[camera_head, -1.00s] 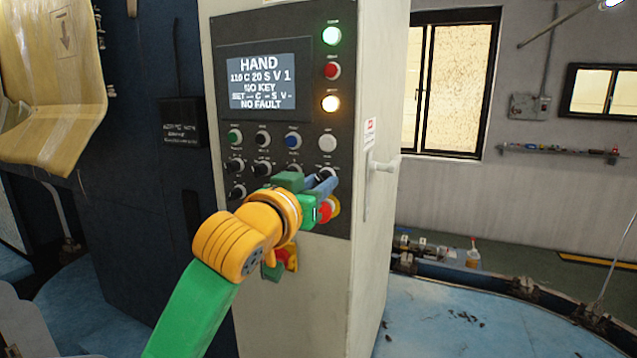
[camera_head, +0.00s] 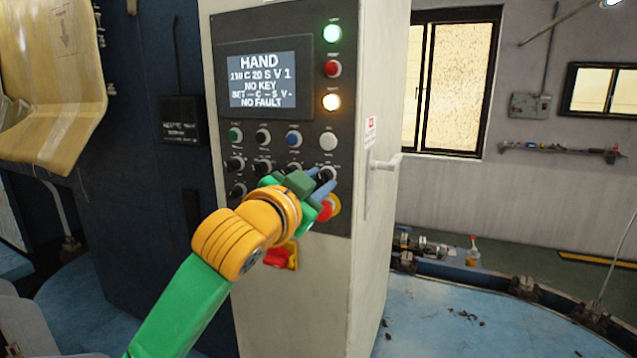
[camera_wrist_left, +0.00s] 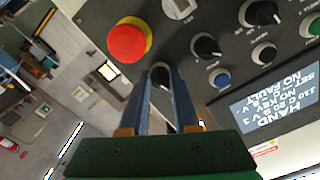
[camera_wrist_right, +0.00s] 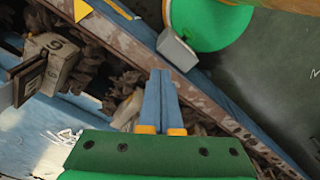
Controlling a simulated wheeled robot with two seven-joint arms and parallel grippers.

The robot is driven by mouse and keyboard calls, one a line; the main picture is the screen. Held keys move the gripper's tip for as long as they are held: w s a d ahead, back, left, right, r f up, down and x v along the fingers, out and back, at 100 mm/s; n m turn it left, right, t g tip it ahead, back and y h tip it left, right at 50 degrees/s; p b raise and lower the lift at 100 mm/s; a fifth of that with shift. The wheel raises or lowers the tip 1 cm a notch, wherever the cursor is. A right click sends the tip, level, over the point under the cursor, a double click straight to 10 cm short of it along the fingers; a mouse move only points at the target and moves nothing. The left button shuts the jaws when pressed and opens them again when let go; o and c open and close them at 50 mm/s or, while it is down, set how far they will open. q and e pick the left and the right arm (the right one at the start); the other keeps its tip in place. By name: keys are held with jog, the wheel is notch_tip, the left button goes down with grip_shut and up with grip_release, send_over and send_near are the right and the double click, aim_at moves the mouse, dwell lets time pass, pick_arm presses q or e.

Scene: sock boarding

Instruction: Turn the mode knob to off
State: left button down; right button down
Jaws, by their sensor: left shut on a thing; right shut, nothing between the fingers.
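The control panel (camera_head: 215,60) has a screen (camera_head: 262,82) reading HAND, NO KEY and NO FAULT. A black knob (camera_head: 329,172) sits at the right end of the upper row of black knobs; its label is too small to read, so I cannot confirm it is the mode knob. My left gripper (camera_head: 321,181) is shut on this knob. In the left wrist view the knob (camera_wrist_left: 159,77) shows between the two blue fingertips. My right gripper (camera_wrist_right: 164,76) is shut and empty in the right wrist view, away from the panel.
A red emergency button (camera_head: 326,210) with a yellow surround is just below the held knob; it is close beside the fingers in the left wrist view (camera_wrist_left: 128,42). A red and yellow switch (camera_head: 284,257) is lower on the cabinet.

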pick_arm(q)
jog(key=shift+r+m, duration=0.15)
jog(key=shift+m, duration=1.35)
jog(key=c, duration=0.7)
grip_release()
jog(key=shift+s, duration=0.15)
jog(key=shift+o, duration=0.2)
jog(key=shift+s, duration=0.15)
